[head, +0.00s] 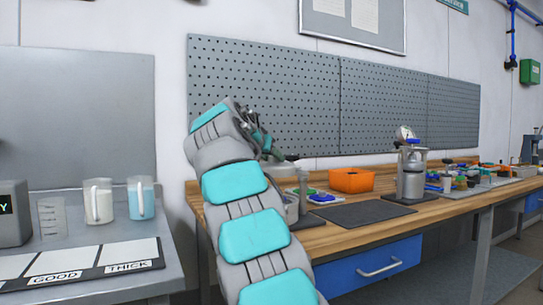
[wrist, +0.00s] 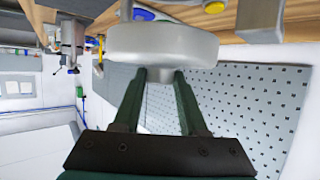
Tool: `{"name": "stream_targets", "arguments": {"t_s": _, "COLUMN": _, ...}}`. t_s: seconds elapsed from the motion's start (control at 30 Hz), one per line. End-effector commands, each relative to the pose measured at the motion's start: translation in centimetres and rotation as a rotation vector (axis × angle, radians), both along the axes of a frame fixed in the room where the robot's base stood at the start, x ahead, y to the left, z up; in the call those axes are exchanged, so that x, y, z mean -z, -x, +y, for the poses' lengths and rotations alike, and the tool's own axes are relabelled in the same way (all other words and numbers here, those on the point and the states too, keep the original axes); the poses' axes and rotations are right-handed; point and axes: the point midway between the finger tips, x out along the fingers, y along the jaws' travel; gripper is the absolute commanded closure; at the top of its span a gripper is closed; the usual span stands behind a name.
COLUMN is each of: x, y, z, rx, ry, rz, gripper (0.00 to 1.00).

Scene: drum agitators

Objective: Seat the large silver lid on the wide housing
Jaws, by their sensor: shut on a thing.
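The large silver lid (wrist: 162,45) fills the upper middle of the wrist view as a wide, smooth disc with a narrower stem. My gripper (wrist: 160,78) is shut on that stem, with one dark green finger on each side. In the head view my gripper (head: 277,153) is above the left end of the wooden bench, mostly behind my arm, and the lid (head: 284,170) shows only in part. A silver round body (head: 291,208), which may be the wide housing, stands on the bench below, largely hidden by my arm. I cannot tell the gap between lid and housing.
A grey post (head: 303,187) stands close right of the gripper. Beyond are an orange bin (head: 352,180), a dark mat (head: 363,213) with clear room, and a tall silver canister (head: 411,175). A pegboard (head: 270,90) rises behind.

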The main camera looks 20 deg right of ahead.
Motion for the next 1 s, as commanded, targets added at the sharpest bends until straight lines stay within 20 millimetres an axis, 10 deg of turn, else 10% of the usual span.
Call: {"name": "stream_targets", "arguments": {"t_s": 1.0, "x": 6.7, "y": 0.0, "z": 0.0, "rx": 0.0, "ry": -0.001, "rz": 0.002, "gripper": 1.0}}
